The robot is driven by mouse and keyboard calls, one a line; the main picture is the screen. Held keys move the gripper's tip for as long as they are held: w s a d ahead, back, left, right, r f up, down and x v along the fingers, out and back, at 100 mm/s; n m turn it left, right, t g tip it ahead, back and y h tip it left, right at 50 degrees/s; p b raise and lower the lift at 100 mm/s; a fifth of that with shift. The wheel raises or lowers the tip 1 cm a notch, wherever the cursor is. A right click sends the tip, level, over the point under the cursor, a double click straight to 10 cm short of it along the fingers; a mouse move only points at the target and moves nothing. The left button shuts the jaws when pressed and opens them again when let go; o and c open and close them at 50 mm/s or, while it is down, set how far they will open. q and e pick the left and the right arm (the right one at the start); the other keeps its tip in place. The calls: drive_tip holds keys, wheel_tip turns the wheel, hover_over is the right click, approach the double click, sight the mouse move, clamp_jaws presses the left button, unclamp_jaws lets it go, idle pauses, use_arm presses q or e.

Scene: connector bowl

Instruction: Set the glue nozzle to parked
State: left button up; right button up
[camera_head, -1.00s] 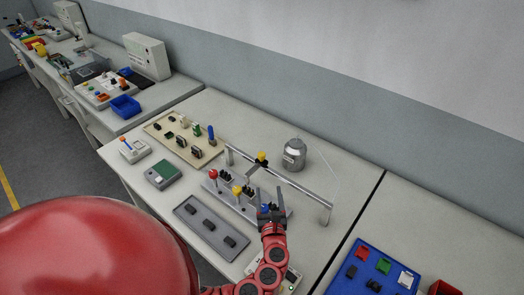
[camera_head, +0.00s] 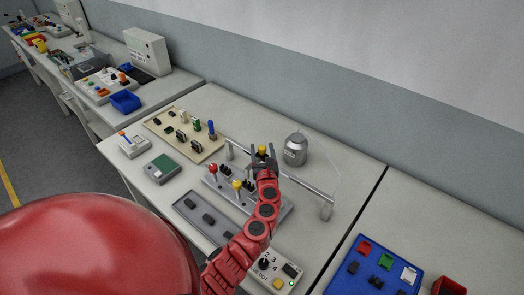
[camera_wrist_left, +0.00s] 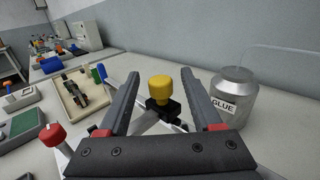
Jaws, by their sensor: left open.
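The glue nozzle (camera_head: 262,150) has a yellow cap and a black body, and it sits on a silver rail (camera_head: 300,182) over the grey fixture. In the left wrist view the yellow cap (camera_wrist_left: 160,89) shows between and beyond my fingers. My left gripper (camera_head: 262,152) is open, with one finger on either side of the nozzle; I cannot tell whether they touch it. The silver glue pot (camera_head: 295,150) stands just right of the rail and shows its GLUE label in the left wrist view (camera_wrist_left: 232,96). My right gripper is not in view.
Red (camera_head: 212,168) and yellow (camera_head: 237,185) knobbed levers stand on the fixture near my arm. A beige connector board (camera_head: 165,127) lies left, a grey tray (camera_head: 190,200) in front, and a control box (camera_head: 275,270) at the near edge. The table right of the pot is clear.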

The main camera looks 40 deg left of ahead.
use_arm(q)
drive_tip(key=shift+w+a, duration=0.35)
drive_tip(key=shift+w, duration=0.05)
clamp_jaws()
idle(1.3)
